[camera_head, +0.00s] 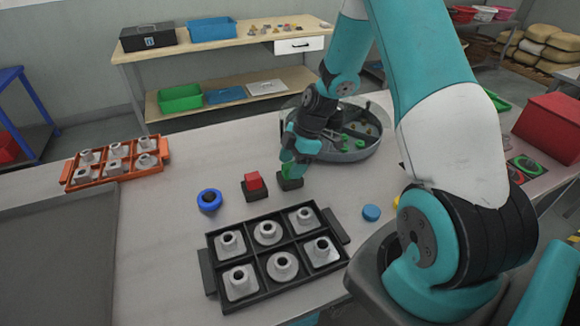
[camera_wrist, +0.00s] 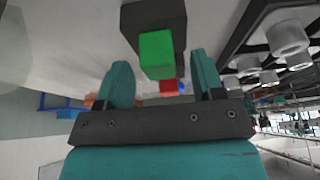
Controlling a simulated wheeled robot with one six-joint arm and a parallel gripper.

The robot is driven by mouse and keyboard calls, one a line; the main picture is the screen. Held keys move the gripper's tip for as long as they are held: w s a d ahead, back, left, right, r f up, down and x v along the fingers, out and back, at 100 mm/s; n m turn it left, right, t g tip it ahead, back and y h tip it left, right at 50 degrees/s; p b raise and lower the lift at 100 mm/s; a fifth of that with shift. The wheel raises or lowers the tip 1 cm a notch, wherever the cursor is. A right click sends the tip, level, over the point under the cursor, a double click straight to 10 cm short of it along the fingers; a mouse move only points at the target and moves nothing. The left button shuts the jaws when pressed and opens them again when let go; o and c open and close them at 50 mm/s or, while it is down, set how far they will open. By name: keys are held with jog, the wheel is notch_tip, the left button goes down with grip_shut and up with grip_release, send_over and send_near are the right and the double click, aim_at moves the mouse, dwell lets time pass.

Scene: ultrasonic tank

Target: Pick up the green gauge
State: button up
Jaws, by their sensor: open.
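The green gauge (camera_head: 287,169) is a small green block on a dark square base (camera_head: 290,184) on the table, partly hidden by my gripper in the head view. In the wrist view the green gauge (camera_wrist: 156,50) shows at the fingertips, on its black base (camera_wrist: 150,17). My gripper (camera_head: 296,157) points down right over the gauge. Its teal fingers (camera_wrist: 160,66) are open, one on each side of the green block with visible gaps.
A red gauge (camera_head: 253,181) on a dark base stands just left, with a blue ring (camera_head: 209,200) beyond. A black tray (camera_head: 212,256) of grey fittings lies in front. A round tank (camera_head: 352,154) is close behind right. A blue disc (camera_head: 371,212) lies right. An orange tray (camera_head: 114,176) is far left.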

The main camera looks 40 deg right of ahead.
jog(key=shift+x, duration=0.8)
jog(key=c, duration=1)
jog(key=shift+r, duration=0.1)
